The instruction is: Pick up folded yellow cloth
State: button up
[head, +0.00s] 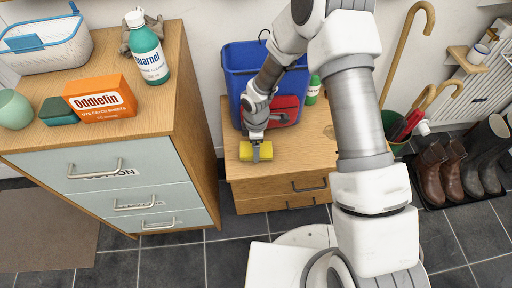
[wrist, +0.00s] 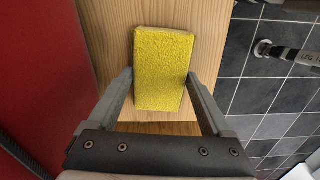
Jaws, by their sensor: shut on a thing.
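The folded yellow cloth (head: 265,150) is at the front left of the top of the low wooden cabinet (head: 315,150). In the wrist view the cloth (wrist: 164,65) is a thick yellow block with a rough surface, between my two fingers. My gripper (head: 256,155) points down over it and is shut on it, one finger against each long side; the gripper also shows in the wrist view (wrist: 160,82). I cannot tell whether the cloth touches the wood or is just above it.
A blue bin (head: 240,62) with a red item (head: 286,110) stands close behind. A green bottle (head: 313,90) is beside it. A taller drawer unit (head: 180,110) rises at the left with a detergent bottle (head: 150,60) and orange box (head: 98,98). Boots (head: 448,170) stand at the right.

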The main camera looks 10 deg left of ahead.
notch_tip(320, 180, up, 5)
jog(key=shift+f+p, duration=0.15)
jog(key=shift+p, duration=1)
jog(key=s+d+r+p, duration=0.2)
jog(key=s+d+r, duration=0.3)
jog(key=s, duration=0.5)
jog(key=shift+s+d+r+p, duration=0.15)
jog(key=shift+d+r+p, duration=0.2)
jog(key=shift+r, duration=0.25)
